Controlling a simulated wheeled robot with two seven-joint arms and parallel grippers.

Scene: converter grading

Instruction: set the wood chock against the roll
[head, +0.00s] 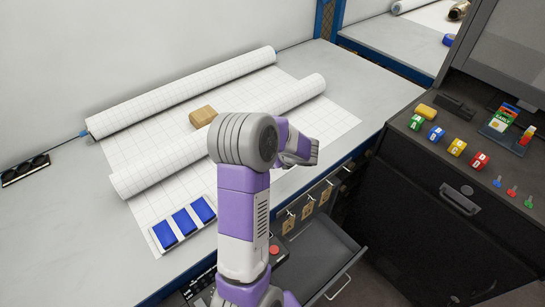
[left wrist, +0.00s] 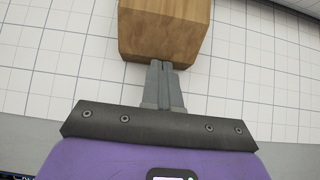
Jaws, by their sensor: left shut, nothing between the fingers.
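The wood chock (head: 203,116) is a light brown block on the gridded sheet, between two white gridded rolls. The front roll (head: 160,165) lies nearer me; the back roll (head: 180,92) lies behind the chock. I cannot tell whether the chock touches either roll. In the left wrist view the chock (left wrist: 163,28) fills the top middle. My left gripper (left wrist: 160,66) is shut and empty, its fingertips overlapping the chock's near edge; contact is unclear. In the head view my purple and grey arm hides the fingertips. My right gripper is not in view.
Blue pads (head: 184,221) lie on the sheet's front left corner. A drawer (head: 318,255) stands open below the table's front edge. A dark cabinet (head: 440,190) at right carries coloured lettered blocks (head: 457,148). Bare tabletop (head: 375,90) is free at right.

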